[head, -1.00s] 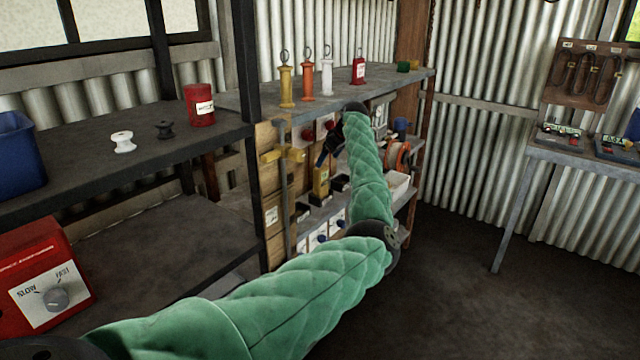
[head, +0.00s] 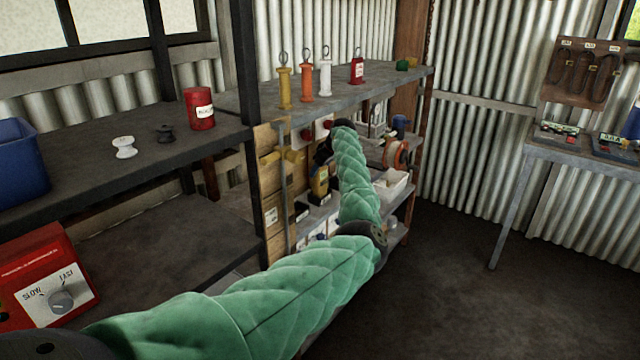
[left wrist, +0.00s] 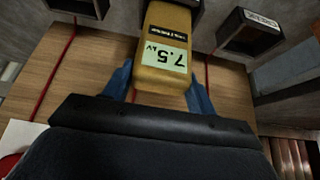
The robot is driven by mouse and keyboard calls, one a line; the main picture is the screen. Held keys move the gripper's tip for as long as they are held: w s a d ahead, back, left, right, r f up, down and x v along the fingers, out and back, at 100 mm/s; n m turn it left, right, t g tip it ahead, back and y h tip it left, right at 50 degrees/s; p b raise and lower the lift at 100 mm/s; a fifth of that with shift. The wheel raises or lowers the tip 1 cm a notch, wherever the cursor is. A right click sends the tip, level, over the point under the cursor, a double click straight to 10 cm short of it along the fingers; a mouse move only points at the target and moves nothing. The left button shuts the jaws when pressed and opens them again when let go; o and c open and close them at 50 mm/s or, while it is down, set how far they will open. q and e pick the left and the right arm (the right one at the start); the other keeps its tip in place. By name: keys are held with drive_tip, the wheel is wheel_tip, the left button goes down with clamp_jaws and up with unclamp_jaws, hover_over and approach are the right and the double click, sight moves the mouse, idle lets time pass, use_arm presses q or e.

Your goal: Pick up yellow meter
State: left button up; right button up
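The yellow meter (head: 320,183) stands upright on the lower shelf of the middle rack, partly hidden by my left arm. In the left wrist view the meter (left wrist: 166,50) appears upside down, with a pale display reading 7.5 kV. My left gripper (head: 323,158) is at the meter's upper part. In the left wrist view its blue fingers (left wrist: 160,88) are apart, one on each side of the meter's near end. A gap shows at the left finger; I cannot tell whether the right finger touches. My right gripper is out of view.
Black labelled holders (left wrist: 250,32) flank the meter, with a wooden board behind. The rack's top shelf (head: 350,88) overhangs it. A white bin (head: 391,186) and an orange reel (head: 394,154) lie to the right. The floor (head: 460,270) right of the rack is clear.

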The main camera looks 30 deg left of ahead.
use_arm(q)
drive_tip(key=c, duration=0.9)
drive_tip(key=shift+c, duration=0.2)
drive_tip(key=shift+r, duration=0.1)
